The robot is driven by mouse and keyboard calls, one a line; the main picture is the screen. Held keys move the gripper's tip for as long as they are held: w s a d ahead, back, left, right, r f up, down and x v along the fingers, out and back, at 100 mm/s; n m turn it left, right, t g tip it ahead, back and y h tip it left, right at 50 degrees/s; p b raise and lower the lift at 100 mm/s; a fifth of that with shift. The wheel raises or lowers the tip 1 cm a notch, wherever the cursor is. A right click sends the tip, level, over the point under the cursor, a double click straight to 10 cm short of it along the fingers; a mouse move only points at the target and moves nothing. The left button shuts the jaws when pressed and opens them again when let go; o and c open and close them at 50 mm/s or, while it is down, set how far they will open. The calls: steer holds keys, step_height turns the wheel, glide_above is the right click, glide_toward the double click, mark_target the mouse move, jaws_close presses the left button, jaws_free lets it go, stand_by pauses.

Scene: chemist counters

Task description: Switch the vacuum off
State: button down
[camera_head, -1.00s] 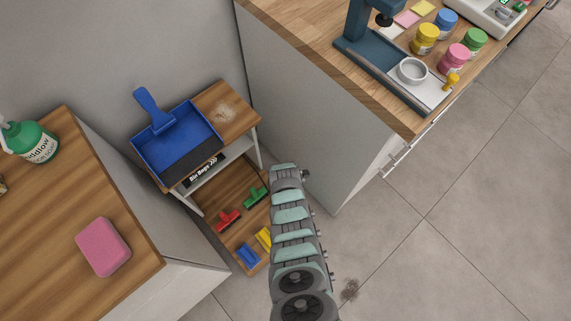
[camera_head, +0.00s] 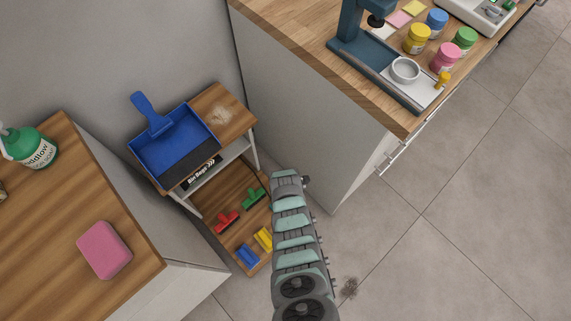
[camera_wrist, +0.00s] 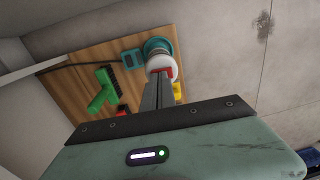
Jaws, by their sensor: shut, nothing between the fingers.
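In the wrist view a teal and white cylindrical device (camera_wrist: 158,48), which looks like the vacuum, stands on the low wooden shelf. A small red part (camera_wrist: 168,72) shows on its near side, right at my fingertips. My gripper (camera_wrist: 165,80) is shut and empty, its fingers pointing at the white part. I cannot tell whether the tips touch the red part. In the head view my arm covers this device and my gripper.
Green (camera_head: 253,198), red (camera_head: 227,222), yellow (camera_head: 263,239) and blue (camera_head: 248,255) brushes lie on the low shelf (camera_head: 232,243). A teal box with a dark cable (camera_wrist: 133,58) sits beside the device. A blue dustpan (camera_head: 175,148) is above. Counters stand either side.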

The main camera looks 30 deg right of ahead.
step_height(320, 180, up, 14)
steer(key=w+p, duration=0.2)
steer(key=p, duration=0.5)
steer(key=shift+a, duration=0.25)
